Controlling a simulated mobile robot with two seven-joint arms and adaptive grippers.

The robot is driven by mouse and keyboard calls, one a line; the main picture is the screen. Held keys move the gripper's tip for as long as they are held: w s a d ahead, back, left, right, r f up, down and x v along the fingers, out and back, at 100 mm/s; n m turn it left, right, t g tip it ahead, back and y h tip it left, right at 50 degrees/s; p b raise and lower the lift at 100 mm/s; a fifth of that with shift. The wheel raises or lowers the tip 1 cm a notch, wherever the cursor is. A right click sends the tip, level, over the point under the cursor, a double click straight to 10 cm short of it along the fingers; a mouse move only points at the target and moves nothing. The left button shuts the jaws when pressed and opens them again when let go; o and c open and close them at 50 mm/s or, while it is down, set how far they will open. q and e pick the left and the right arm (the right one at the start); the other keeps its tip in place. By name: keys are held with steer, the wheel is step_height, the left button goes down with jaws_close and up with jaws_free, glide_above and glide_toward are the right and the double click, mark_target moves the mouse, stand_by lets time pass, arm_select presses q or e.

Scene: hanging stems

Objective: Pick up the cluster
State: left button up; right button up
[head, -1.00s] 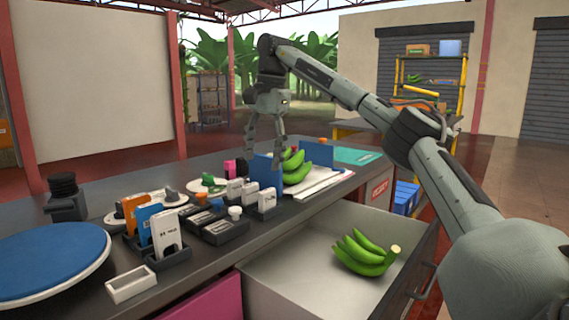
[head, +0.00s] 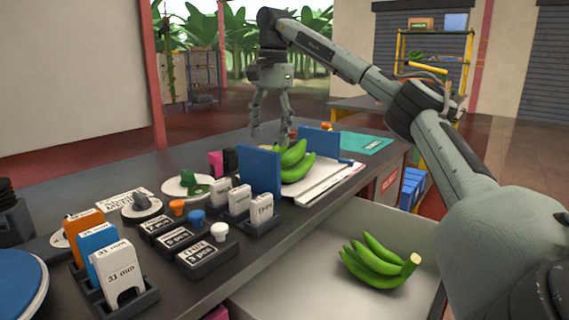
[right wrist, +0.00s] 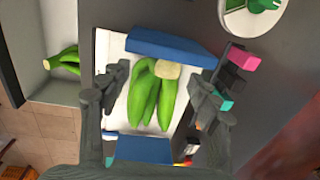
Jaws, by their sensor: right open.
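One green banana cluster (head: 293,162) lies on a white pad between two blue upright plates on the counter. The right wrist view shows this cluster (right wrist: 152,98) from above, its cut crown towards one blue plate. A second green cluster (head: 376,262) lies in the open drawer; part of it shows in the right wrist view (right wrist: 66,61). My right gripper (head: 271,140) hangs fingers-down above the counter by the first cluster. It is open and empty, its fingers (right wrist: 160,108) spread to either side of that cluster in the wrist view. My left gripper is out of view.
The drawer (head: 330,250) stands open at the counter's front. Blue plates (head: 259,172) (head: 320,142) flank the cluster. A teal mat (head: 360,143) lies at the far right end.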

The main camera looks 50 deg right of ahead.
mark_target(267, 147)
steer(key=f, duration=0.2)
steer(key=w+f, duration=0.1)
steer(key=f, duration=0.2)
steer(key=shift+w+d+f, duration=0.1)
steer(key=shift+d+f, duration=0.05)
steer(key=shift+d, duration=0.05)
jaws_close()
